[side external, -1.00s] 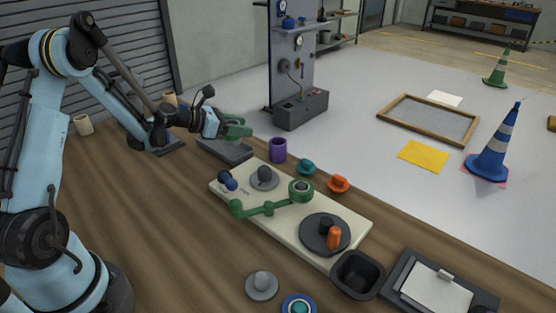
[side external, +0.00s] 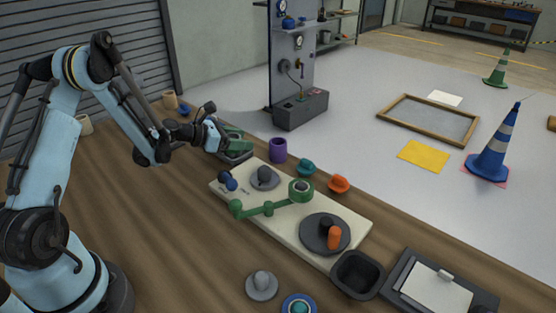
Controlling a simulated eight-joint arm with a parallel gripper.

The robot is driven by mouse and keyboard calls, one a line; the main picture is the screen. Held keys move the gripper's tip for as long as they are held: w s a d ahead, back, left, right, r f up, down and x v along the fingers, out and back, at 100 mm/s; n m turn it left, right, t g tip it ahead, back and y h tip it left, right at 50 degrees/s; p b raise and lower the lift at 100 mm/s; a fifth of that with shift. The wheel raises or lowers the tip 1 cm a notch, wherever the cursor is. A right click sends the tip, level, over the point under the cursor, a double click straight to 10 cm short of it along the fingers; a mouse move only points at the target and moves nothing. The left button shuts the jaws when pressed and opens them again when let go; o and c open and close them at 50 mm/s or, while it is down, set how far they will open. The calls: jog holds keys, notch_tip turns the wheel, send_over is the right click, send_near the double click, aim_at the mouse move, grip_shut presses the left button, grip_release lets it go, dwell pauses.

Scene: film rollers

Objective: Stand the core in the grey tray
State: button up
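A dark grey, low tray (side external: 240,158) lies at the back edge of the bench. My gripper (side external: 236,143), with green fingers, is low over this tray and hides much of it. I cannot tell whether the fingers are apart or hold anything. A purple cylinder (side external: 278,150) stands upright just right of the tray. A tan cylinder (side external: 170,100) stands at the far left back, and another tan one (side external: 85,125) is partly hidden behind my arm. Which of these is the core is not clear from the picture.
A cream board (side external: 343,215) with a green roller arm (side external: 268,208) and a dark disc (side external: 318,236) lies in front of the tray. Teal (side external: 305,167) and orange (side external: 339,184) pieces sit behind it. A black bin (side external: 358,275) is front right. The bench's left-middle is bare.

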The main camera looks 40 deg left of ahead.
jog(key=shift+o, duration=0.7)
jog(key=shift+d+f, duration=0.1)
jog(key=shift+d, duration=0.15)
